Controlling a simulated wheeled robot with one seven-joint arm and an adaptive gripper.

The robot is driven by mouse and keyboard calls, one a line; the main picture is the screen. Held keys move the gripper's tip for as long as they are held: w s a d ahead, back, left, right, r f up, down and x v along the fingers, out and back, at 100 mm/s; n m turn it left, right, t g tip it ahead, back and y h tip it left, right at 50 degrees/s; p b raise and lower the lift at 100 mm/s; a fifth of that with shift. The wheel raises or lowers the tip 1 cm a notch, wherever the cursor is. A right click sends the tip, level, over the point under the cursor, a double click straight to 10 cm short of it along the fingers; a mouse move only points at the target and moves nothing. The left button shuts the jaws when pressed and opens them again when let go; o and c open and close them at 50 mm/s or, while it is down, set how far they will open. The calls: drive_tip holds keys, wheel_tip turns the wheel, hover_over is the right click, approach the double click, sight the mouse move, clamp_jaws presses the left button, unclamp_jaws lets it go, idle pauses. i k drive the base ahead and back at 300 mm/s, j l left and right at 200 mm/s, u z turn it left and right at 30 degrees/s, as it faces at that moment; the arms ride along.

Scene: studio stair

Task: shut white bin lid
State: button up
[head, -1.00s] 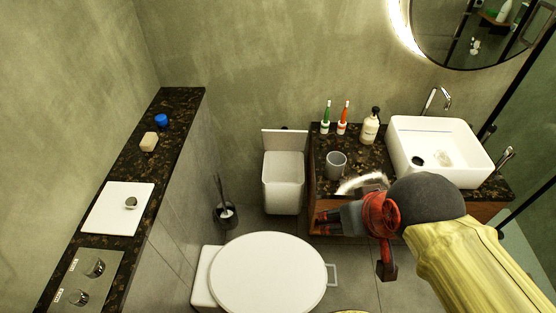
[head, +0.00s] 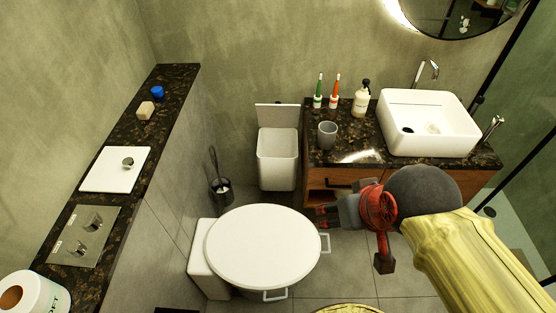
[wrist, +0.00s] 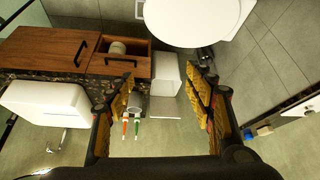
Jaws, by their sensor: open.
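The white bin (head: 277,160) stands on the floor against the back wall, left of the washbasin cabinet. Its lid (head: 277,117) is up, roughly upright at the back, and the bin's top is open. My gripper (head: 326,215) is in front of the bin and to its right, near the cabinet front and apart from the lid. In the wrist view, my gripper's (wrist: 167,82) two fingers are spread wide with nothing held. The bin (wrist: 165,74) shows between them, farther off, with its lid (wrist: 166,107) beyond the opening.
The white toilet (head: 262,246) stands in front of the bin. A toilet brush (head: 220,185) is to the bin's left. The cabinet counter (head: 400,161) holds a grey cup (head: 327,134), two toothbrushes, a soap bottle (head: 361,98) and a basin (head: 430,123).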

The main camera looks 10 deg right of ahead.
sight(277, 114)
drive_tip(key=i+l, duration=0.15)
drive_tip(key=l, duration=0.2)
drive_tip(key=i+l, duration=0.35)
drive_tip(key=l, duration=0.3)
drive_tip(key=i+l, duration=0.15)
drive_tip(key=l, duration=0.2)
drive_tip(key=i+z, duration=0.1)
drive_tip(key=i, duration=0.5)
